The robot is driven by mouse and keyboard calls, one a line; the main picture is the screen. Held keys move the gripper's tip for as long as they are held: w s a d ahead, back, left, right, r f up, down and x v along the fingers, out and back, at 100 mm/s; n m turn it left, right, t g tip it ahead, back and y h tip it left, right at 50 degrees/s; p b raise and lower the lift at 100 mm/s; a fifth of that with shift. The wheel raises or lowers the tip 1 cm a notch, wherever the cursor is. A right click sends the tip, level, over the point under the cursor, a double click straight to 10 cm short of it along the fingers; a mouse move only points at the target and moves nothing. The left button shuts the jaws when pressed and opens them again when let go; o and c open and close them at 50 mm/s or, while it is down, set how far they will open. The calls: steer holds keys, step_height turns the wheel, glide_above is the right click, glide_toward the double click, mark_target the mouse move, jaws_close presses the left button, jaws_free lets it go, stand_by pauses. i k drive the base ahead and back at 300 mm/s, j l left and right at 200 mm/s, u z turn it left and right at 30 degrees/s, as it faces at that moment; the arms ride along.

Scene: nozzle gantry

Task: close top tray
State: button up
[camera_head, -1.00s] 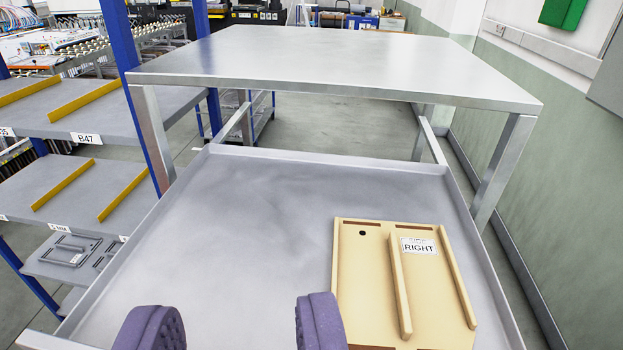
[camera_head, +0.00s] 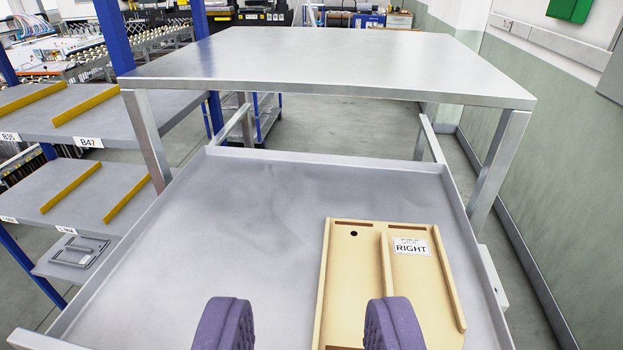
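The top tray (camera_head: 240,225) is a shallow grey metal tray. It is pulled out toward me from under a metal table top (camera_head: 330,62), on rails that show at its far corners. A tan wooden piece (camera_head: 365,275) labelled "RIGHT" lies in the right part of the tray. My gripper (camera_head: 295,330) shows as two purple padded fingers at the bottom of the view, apart with nothing between them. They are over the near part of the tray; the right finger overlaps the wooden piece in the picture. The tray's near edge is mostly out of view.
A blue-framed shelf rack (camera_head: 110,110) with grey shelves and yellow dividers stands close on the left. A green and white wall (camera_head: 550,160) runs along the right. Floor shows beneath the table top, behind the tray.

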mark_target(248, 225)
steer(key=i+l+u, duration=0.1)
steer(key=l, duration=0.2)
steer(key=i+l+u, duration=0.1)
steer(key=i+l, duration=0.15)
steer(key=k+u, duration=0.25)
steer(key=u, duration=0.25)
steer(key=k, duration=0.45)
